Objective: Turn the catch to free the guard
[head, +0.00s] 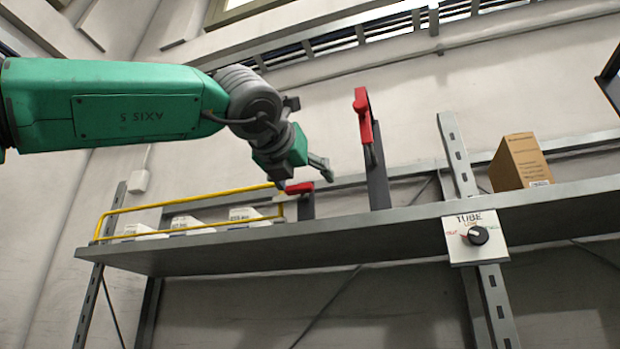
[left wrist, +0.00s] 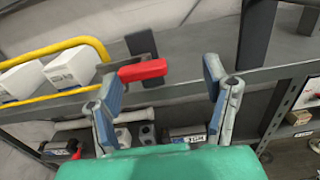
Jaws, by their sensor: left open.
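The catch is a short red lever (head: 300,188) on a dark upright post (head: 306,208) at the right end of the yellow guard rail (head: 190,203). In the left wrist view the red catch (left wrist: 142,70) lies level, pointing right, with the guard (left wrist: 60,50) to its left. My left gripper (head: 303,170) is open and empty, just above the catch in the head view. In the left wrist view its two fingers (left wrist: 160,80) stand apart with the catch showing between and beyond them; I see no clear contact. My right gripper is not in view.
White boxes (head: 245,215) stand behind the guard on the grey shelf (head: 330,237). A taller dark post with a red handle (head: 363,110) rises to the right of the catch. A cardboard box (head: 520,160) and a TUBE dial panel (head: 475,238) are further right.

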